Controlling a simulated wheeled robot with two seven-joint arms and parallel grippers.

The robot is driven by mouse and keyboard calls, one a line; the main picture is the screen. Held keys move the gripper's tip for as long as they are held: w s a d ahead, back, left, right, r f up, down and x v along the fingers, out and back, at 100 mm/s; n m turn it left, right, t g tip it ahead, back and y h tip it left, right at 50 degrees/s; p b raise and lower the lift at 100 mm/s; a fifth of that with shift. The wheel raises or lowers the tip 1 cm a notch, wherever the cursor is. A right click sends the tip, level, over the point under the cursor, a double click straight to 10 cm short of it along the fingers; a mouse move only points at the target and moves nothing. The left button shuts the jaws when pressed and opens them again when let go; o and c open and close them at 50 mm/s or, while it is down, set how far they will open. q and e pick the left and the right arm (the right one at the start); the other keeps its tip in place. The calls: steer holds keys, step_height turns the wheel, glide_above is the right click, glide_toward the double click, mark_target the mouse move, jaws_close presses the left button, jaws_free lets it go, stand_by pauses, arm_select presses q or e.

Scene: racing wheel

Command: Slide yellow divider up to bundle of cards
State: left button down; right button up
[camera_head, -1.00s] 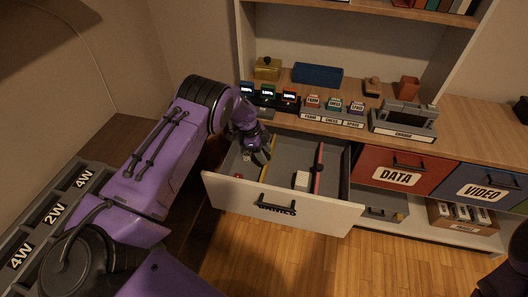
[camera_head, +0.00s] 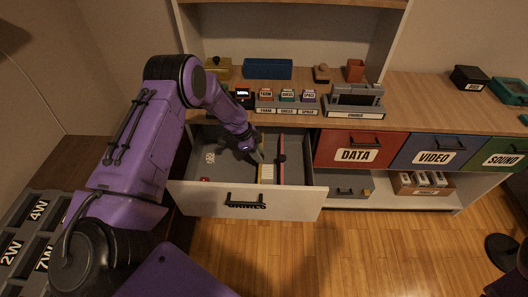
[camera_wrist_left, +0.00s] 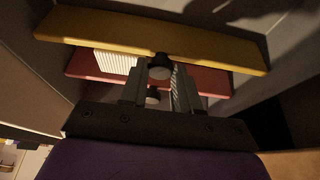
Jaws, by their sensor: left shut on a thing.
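The yellow divider (camera_head: 260,175) stands in the open drawer (camera_head: 225,198), just left of the white bundle of cards (camera_head: 268,172). A pink-red divider (camera_head: 281,165) stands on the cards' other side. My left gripper (camera_head: 256,157) reaches into the drawer at the yellow divider. In the left wrist view, its fingers (camera_wrist_left: 159,88) are shut around the dark knob of the yellow divider (camera_wrist_left: 215,55). The cards (camera_wrist_left: 115,62) show between it and the red divider (camera_wrist_left: 210,82). Whether the yellow divider touches the cards is hard to tell. My right gripper is not in view.
A white die (camera_head: 210,158) and a small red object (camera_head: 204,180) lie in the drawer's left part, otherwise clear. Labelled boxes (camera_head: 287,97) stand on the counter above. The red DATA drawer front (camera_head: 350,150) is to the right.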

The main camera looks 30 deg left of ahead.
arm_select(q)
steer(key=shift+s+a, duration=0.1)
steer(key=shift+a, duration=0.15)
steer(key=c, duration=0.8)
jaws_free()
steer(key=shift+d, duration=0.2)
steer(key=v, duration=1)
steer(key=shift+r+b, duration=0.25)
steer(key=shift+b, duration=0.2)
steer(key=shift+a+f, duration=0.15)
